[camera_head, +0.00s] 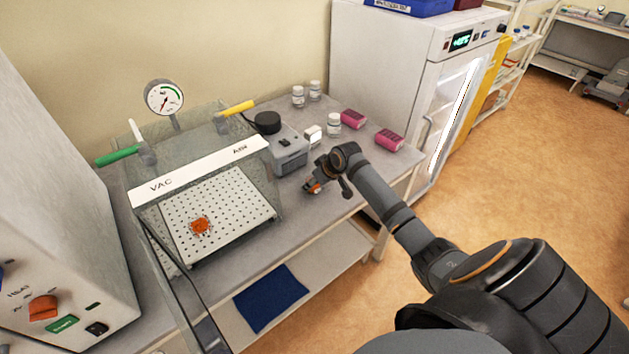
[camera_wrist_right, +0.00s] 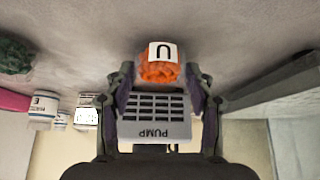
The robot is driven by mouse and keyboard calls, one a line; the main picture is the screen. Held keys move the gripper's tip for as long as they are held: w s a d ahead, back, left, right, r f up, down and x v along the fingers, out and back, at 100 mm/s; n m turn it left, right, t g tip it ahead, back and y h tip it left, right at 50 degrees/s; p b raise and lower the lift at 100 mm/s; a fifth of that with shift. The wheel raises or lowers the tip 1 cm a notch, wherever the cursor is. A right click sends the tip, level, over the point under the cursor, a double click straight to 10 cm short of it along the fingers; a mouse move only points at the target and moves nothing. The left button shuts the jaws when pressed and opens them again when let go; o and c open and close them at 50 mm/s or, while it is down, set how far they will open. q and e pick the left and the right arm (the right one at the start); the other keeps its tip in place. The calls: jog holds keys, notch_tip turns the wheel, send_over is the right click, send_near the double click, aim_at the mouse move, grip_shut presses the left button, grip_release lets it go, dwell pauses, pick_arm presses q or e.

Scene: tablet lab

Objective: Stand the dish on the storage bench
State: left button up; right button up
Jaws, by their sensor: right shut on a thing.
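My right gripper (camera_head: 316,187) is shut on a small dish of orange material (camera_wrist_right: 160,68) with a white label reading "U". The dish is between the fingertips in the right wrist view, which shows the scene upside down. In the head view the held dish (camera_head: 311,187) is mostly hidden by the gripper, over the front part of the grey bench (camera_head: 330,206). I cannot tell whether it touches the bench. A second orange dish (camera_head: 201,226) lies on the perforated plate inside the VAC chamber (camera_head: 200,172). No bench is marked as the storage bench. My left gripper is not in view.
A grey pump (camera_head: 290,155) stands just beyond the gripper. Bottles (camera_head: 333,125) and pink boxes (camera_head: 389,139) stand behind it. A white cabinet (camera_head: 400,60) is at the bench's right end. A shelf with a blue mat (camera_head: 270,298) is below. Open floor lies right.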

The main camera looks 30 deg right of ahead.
jog(key=shift+f, duration=0.1)
jog(key=o, duration=1.2)
jog(key=shift+b+v, duration=0.3)
jog(key=shift+v, duration=5.8)
jog(key=shift+w, duration=0.1)
